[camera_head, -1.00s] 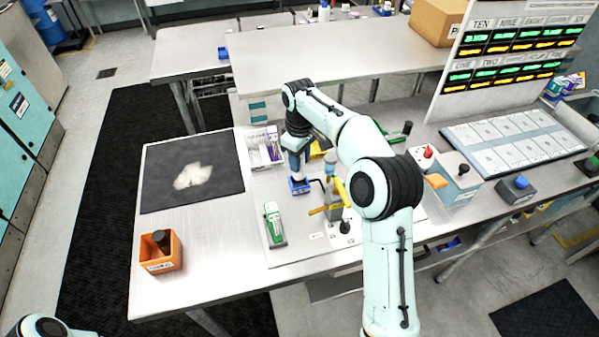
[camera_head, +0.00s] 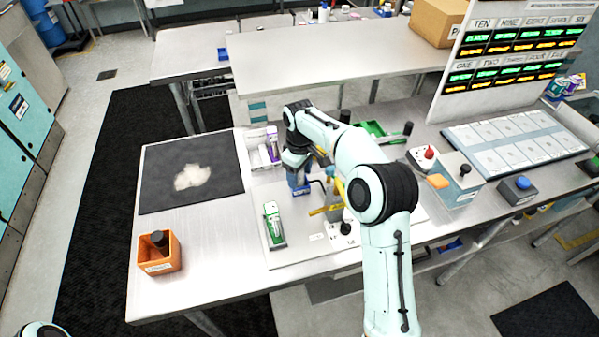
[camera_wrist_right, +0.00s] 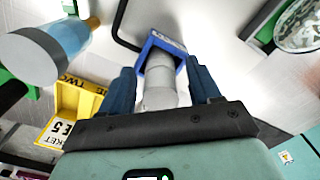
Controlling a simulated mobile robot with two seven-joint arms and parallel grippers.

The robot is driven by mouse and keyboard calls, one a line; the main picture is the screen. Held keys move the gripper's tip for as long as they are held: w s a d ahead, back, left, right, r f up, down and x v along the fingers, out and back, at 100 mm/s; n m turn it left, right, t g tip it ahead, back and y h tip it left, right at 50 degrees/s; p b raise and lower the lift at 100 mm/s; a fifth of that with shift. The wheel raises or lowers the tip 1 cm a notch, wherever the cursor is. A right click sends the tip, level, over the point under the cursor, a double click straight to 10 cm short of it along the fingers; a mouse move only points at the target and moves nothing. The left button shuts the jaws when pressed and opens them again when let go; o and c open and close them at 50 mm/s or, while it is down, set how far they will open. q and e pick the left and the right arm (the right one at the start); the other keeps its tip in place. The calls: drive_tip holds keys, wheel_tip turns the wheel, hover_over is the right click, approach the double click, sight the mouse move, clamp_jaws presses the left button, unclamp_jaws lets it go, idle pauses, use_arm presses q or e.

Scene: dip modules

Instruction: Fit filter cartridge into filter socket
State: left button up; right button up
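The filter cartridge (camera_wrist_right: 160,92) is a grey-white cylinder between the dark blue fingers of my right gripper (camera_wrist_right: 162,72). In the head view my right gripper (camera_head: 297,178) is low over the blue socket (camera_head: 302,190), and the cartridge is mostly hidden there. My left gripper is out of view; only a bit of my left arm shows bottom left.
A yellow-handled fixture (camera_head: 334,208) stands close right of the gripper. A green-and-white module (camera_head: 273,224) is front left, and a white bin (camera_head: 262,160) behind left. An orange box (camera_head: 160,255) and dark mat (camera_head: 165,180) lie left.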

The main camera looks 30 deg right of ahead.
drive_tip(key=r+p, duration=0.1)
drive_tip(key=r, duration=1)
drive_tip(key=shift+w+p, duration=0.2)
drive_tip(key=shift+p, duration=0.1)
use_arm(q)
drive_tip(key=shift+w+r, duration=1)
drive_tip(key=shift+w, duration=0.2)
use_arm(e)
drive_tip(key=shift+s+r, duration=0.25)
drive_tip(key=shift+r, duration=0.45)
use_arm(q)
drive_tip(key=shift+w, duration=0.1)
use_arm(e)
drive_tip(key=shift+w, duration=0.1)
